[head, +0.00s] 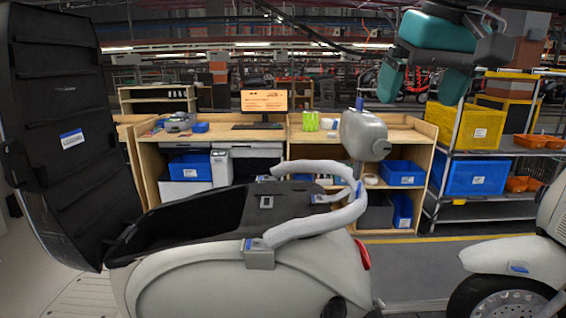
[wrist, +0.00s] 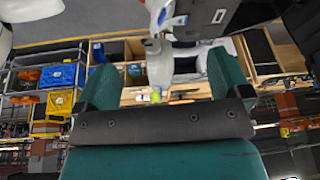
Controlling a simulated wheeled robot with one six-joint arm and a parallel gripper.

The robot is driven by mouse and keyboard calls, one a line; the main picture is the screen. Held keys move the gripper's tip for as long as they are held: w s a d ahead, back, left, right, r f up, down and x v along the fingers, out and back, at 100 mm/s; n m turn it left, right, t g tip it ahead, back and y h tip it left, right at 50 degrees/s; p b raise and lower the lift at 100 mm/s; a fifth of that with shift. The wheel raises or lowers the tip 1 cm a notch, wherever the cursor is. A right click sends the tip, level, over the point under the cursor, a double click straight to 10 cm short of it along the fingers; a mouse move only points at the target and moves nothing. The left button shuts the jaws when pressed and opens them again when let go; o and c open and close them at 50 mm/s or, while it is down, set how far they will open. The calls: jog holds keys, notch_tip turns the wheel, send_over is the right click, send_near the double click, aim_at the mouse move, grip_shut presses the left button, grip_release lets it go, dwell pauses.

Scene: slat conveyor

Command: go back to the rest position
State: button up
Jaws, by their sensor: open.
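My gripper (head: 421,88) hangs at the top right of the head view, its two teal fingers pointing down and spread apart. Nothing is between the fingers. It is high up, in front of the shelving and to the right of the scooter. That view appears upside down.
A pale grey scooter (head: 205,265) with its black seat (head: 65,130) raised stands in front. Another scooter (head: 525,265) is at the right edge. Behind are a wooden workbench (head: 405,130) with a monitor (head: 264,101) and a rack with a blue bin (head: 475,177).

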jog(key=s+a+f+n+g+y+b, duration=0.1)
jog(key=s+a+f+n+g, duration=0.1)
jog(key=s+f, duration=0.8)
jog(key=s+a+f+n+g+y+b, duration=0.1)
jog(key=s+a+f+n+y, duration=0.1)
jog(key=s+f, duration=0.8)
notch_tip(320, 180, down, 5)
jog(key=shift+s+a+r+n+g+b, duration=0.2)
jog(key=shift+n+g+b, duration=0.15)
jog(key=shift+n, duration=0.35)
jog(key=shift+d, duration=0.1)
jog(key=shift+c, duration=0.2)
